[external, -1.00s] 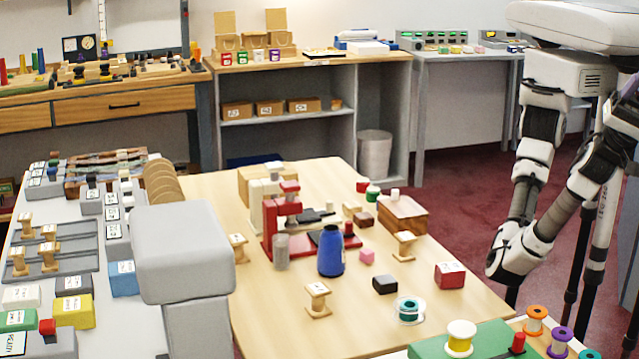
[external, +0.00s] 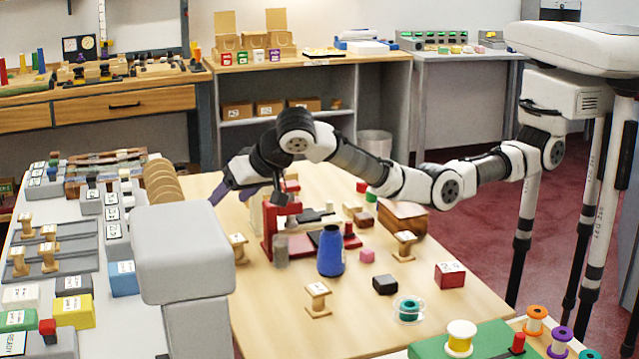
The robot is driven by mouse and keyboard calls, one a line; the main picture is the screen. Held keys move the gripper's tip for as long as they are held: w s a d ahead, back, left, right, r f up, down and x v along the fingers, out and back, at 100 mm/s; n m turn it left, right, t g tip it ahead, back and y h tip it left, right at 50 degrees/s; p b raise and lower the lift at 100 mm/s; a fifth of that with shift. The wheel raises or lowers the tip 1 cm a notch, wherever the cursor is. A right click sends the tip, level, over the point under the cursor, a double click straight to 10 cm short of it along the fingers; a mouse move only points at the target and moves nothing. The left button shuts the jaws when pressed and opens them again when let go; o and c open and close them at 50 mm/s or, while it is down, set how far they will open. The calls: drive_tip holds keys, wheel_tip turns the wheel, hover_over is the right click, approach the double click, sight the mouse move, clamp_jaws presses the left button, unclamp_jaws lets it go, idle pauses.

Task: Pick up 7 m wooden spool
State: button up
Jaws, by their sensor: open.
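Wooden spools with small white labels stand upright on the light wood table: one at its left edge (external: 238,247), one near the middle front (external: 318,301) and one at the right (external: 404,246). Several more wooden spools (external: 48,257) stand in the grey tray at the left. The labels are too small to read, so I cannot tell which is the 7 m spool. My gripper (external: 247,199) is open and empty, above the table's back left part, above and beyond the left-edge spool, apart from it.
A red press-like device (external: 270,228) stands near the gripper, with a blue cone of thread (external: 330,252) in front. A large grey block (external: 182,250) rises beside the left-edge spool. The wood box (external: 402,218) lies below my arm.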

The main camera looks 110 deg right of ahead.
drive_tip(key=s+d+f+m+g, duration=0.3)
drive_tip(key=s+d+f+g, duration=0.1)
drive_tip(key=s+d, duration=0.1)
approach(238, 239)
drive_tip(key=x, duration=0.3)
drive_tip(key=shift+g+y, duration=0.3)
drive_tip(key=shift+y, duration=0.1)
drive_tip(key=shift+d+p+x, duration=0.2)
drive_tip(key=shift+p+x, duration=0.8)
drive_tip(key=shift+x, duration=2.15)
drive_tip(key=shift+w+r, duration=0.15)
drive_tip(key=shift+r, duration=0.05)
drive_tip(key=shift+c, duration=0.4)
drive_tip(key=c, duration=1.1)
drive_tip(key=shift+o, duration=0.2)
drive_tip(key=shift+r, duration=0.1)
